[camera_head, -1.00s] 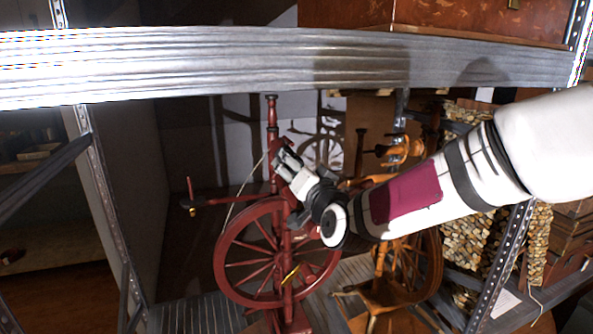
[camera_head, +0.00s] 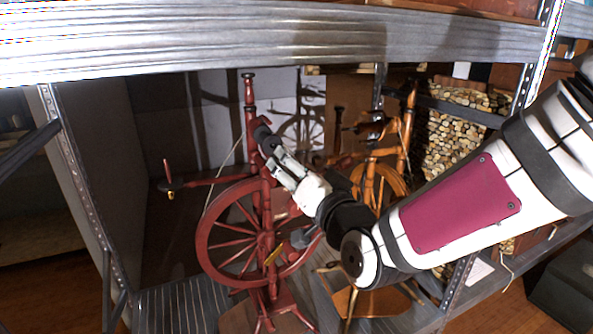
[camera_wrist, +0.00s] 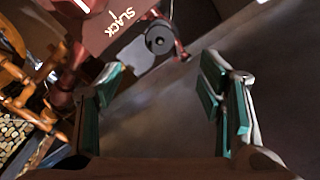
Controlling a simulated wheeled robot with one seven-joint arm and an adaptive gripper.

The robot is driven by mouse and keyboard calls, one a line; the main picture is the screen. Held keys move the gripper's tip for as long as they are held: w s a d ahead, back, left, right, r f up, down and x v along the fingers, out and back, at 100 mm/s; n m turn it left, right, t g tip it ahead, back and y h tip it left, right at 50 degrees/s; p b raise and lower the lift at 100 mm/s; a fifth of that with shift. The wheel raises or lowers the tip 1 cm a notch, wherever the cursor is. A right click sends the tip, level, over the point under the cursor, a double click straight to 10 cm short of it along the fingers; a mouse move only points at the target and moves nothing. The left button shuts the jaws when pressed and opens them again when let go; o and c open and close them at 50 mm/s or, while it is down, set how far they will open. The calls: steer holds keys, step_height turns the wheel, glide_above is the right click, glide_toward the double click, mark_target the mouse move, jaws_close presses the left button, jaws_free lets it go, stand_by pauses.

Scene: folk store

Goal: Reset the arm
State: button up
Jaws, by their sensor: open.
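My gripper (camera_head: 268,146) is open and empty, in front of the upper post of the red spinning wheel (camera_head: 248,92) in the head view. My arm comes in from the right and bends at the wrist, so the gripper points up and left. In the wrist view the two fingers with green pads stand wide apart, with my gripper (camera_wrist: 160,85) holding nothing between them. Beyond the fingers is a dark red wooden part (camera_wrist: 100,25) marked "SLACK", with a dark round knob (camera_wrist: 159,38). Whether the gripper touches the wheel, I cannot tell.
A brown wooden spinning wheel (camera_head: 378,180) stands at the right behind my arm. A grey metal shelf beam (camera_head: 150,45) crosses above, and uprights (camera_head: 75,185) frame the sides. Stacked firewood (camera_head: 450,135) is at the right. The space left of the red wheel looks clear.

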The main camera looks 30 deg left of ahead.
steer(key=shift+d, duration=0.1)
stand_by(0.4)
steer(key=s+d+f+g+h, duration=0.25)
steer(key=d+h, duration=0.35)
steer(key=d, duration=0.7)
steer(key=s+d+f+g+h, duration=0.1)
steer(key=d+f+h, duration=0.3)
steer(key=d, duration=1)
steer(key=s+d+m+g+h, duration=0.1)
steer(key=s+d+g, duration=0.1)
steer(key=s+d, duration=0.45)
steer(key=s+d+m+g+h, duration=0.1)
steer(key=s+d+g+h, duration=0.2)
steer(key=s, duration=0.7)
steer(key=s+d+g, duration=0.2)
steer(key=s+d, duration=0.4)
steer(key=s, duration=0.2)
step_height(320, 180, up, 19)
steer(key=s+t+p, duration=0.1)
steer(key=t+p, duration=0.2)
steer(key=p, duration=1.3)
steer(key=shift+s+p, duration=0.3)
